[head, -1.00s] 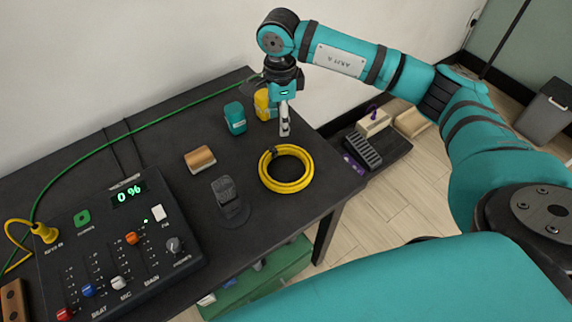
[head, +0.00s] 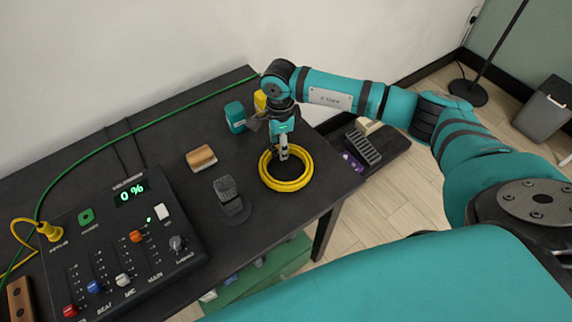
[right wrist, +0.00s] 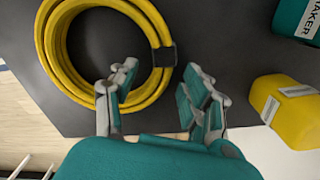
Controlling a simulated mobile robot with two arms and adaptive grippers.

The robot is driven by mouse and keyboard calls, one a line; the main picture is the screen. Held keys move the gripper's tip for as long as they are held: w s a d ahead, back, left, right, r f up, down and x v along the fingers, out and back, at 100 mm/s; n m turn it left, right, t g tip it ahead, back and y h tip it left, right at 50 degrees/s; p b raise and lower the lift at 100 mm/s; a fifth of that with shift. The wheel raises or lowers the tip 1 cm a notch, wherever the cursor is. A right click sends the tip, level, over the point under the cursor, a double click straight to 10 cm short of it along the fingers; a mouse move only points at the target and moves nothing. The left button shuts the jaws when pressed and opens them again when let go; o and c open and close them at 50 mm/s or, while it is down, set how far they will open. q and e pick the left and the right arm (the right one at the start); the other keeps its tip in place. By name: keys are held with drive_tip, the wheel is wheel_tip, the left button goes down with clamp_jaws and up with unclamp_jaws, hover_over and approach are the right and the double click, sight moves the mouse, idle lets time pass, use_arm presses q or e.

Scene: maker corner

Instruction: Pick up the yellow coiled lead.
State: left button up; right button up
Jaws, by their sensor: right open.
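The yellow coiled lead (head: 287,183) lies flat on the black table near its right edge in the head view. In the right wrist view the coil (right wrist: 52,50) fills the upper left, with a dark band (right wrist: 164,56) around its strands. My right gripper (head: 283,155) is over the far side of the coil. In the right wrist view the right gripper (right wrist: 155,85) is open, with its fingers on either side of the coil's banded strand side. Whether the fingers touch the lead cannot be told. My left gripper is not in view.
A teal container (head: 235,117) and a yellow container (head: 260,101) stand close behind the gripper. A dark stand (head: 230,197) is left of the coil. A wood-topped block (head: 201,158) and a control panel (head: 125,245) are further left. The table's right edge is near.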

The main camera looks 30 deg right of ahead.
clamp_jaws()
drive_tip(key=shift+r, duration=0.1)
